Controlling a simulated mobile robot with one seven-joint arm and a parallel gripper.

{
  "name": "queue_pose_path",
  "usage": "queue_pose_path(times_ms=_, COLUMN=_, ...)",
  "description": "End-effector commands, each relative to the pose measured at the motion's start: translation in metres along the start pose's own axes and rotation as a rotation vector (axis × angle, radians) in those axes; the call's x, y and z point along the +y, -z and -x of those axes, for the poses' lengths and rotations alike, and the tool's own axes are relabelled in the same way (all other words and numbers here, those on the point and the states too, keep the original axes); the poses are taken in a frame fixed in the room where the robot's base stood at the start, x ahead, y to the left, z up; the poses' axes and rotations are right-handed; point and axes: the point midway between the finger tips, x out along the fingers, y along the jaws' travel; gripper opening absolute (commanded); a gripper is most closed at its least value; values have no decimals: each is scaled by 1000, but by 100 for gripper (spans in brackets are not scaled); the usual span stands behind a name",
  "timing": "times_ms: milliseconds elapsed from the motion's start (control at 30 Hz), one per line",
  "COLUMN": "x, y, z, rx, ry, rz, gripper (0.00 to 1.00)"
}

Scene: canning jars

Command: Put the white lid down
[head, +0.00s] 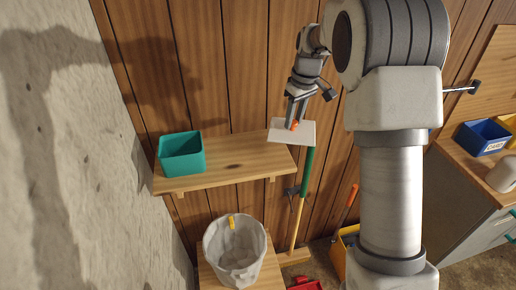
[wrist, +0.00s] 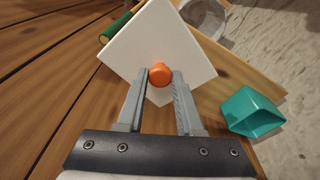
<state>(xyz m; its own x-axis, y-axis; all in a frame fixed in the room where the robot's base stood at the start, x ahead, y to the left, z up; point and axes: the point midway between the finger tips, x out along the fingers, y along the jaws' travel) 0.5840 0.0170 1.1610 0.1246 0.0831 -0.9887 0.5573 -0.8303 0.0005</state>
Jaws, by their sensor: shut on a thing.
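The white lid (head: 306,133) is a flat square plate with an orange knob (wrist: 160,74) at its middle. My gripper (head: 297,116) is shut on the orange knob and holds the lid at the right end of the wooden shelf (head: 230,155). In the wrist view, the lid (wrist: 135,40) spreads out beyond the fingertips (wrist: 160,78), with the shelf (wrist: 235,72) behind it. I cannot tell whether the lid touches the shelf.
A teal bin (head: 182,155) stands on the shelf's left end; it also shows in the wrist view (wrist: 252,112). The shelf's middle is clear. A grey fabric basket (head: 235,262) stands below. A green-and-yellow pole (head: 302,190) leans by the wall under the lid.

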Motion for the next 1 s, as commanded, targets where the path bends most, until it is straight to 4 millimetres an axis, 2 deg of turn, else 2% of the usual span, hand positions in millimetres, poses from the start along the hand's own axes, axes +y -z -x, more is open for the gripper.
queue_pose_path(times_ms=300, x=-46, y=46, z=-48, rx=-4, ry=3, rz=5, gripper=0)
queue_pose_path(times_ms=500, x=-66, y=69, z=-71, rx=-2, ry=1, rz=4, gripper=0)
queue_pose_path(times_ms=733, x=-71, y=73, z=-84, rx=-1, ry=1, rz=0, gripper=0)
queue_pose_path(times_ms=1000, x=-71, y=68, z=-117, rx=-1, ry=1, rz=0, gripper=0)
